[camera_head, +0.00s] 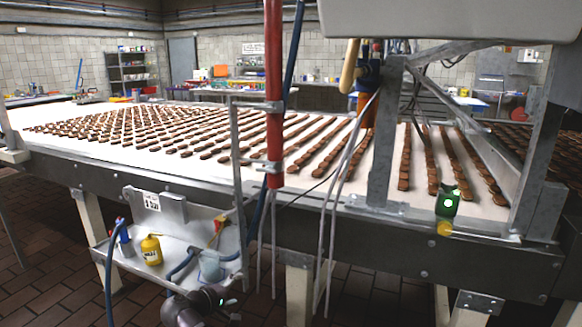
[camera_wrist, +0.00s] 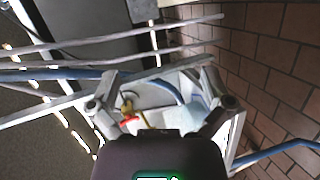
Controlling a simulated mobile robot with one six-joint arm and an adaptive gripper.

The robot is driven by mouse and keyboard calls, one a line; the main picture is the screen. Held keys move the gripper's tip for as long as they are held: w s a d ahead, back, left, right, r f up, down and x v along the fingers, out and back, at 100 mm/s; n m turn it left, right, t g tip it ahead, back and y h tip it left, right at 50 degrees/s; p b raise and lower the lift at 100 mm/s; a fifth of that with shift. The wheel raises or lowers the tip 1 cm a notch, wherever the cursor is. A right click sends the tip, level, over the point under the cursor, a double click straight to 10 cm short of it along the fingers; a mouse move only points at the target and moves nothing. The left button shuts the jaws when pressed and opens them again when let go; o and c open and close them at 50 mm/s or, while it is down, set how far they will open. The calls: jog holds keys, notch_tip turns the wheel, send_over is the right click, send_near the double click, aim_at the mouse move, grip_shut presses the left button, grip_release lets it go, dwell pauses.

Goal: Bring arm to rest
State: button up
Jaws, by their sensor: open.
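My gripper (camera_wrist: 155,90) shows in the wrist view with its two grey fingers spread wide and nothing between them. It faces the metal tray (camera_head: 190,240) that hangs on the side of the conveyor. Beyond the fingers are a yellow and red tool (camera_wrist: 130,115), a blue hose (camera_wrist: 168,90) and a pale blue cup (camera_wrist: 195,108). In the head view my arm shows only at the bottom edge, low in front of the tray, and the fingertips are hard to make out there.
A red pipe (camera_head: 274,80), cables and a metal frame stand close by.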

jog(key=s+d+f+m+g+y, duration=0.1)
jog(key=d+f+m+g, duration=0.2)
jog(key=d, duration=0.6)
jog(key=s+d+f+m+g, duration=0.1)
jog(key=d+f+g, duration=0.25)
jog(key=d, duration=0.55)
jog(key=s+d+f+m+g+y, duration=0.2)
jog(key=s+d+f+m+y, duration=0.15)
jog(key=d, duration=0.35)
jog(key=s+d+f+m+g+y, duration=0.25)
jog(key=s+d+y, duration=0.2)
jog(key=d, duration=0.25)
notch_tip(320, 180, up, 30)
jog(key=p, duration=2.9)
jog(key=shift+s+f+h, duration=0.2)
jog(key=shift+s+h, duration=0.1)
jog(key=shift+s, duration=0.05)
jog(key=shift+a, duration=0.1)
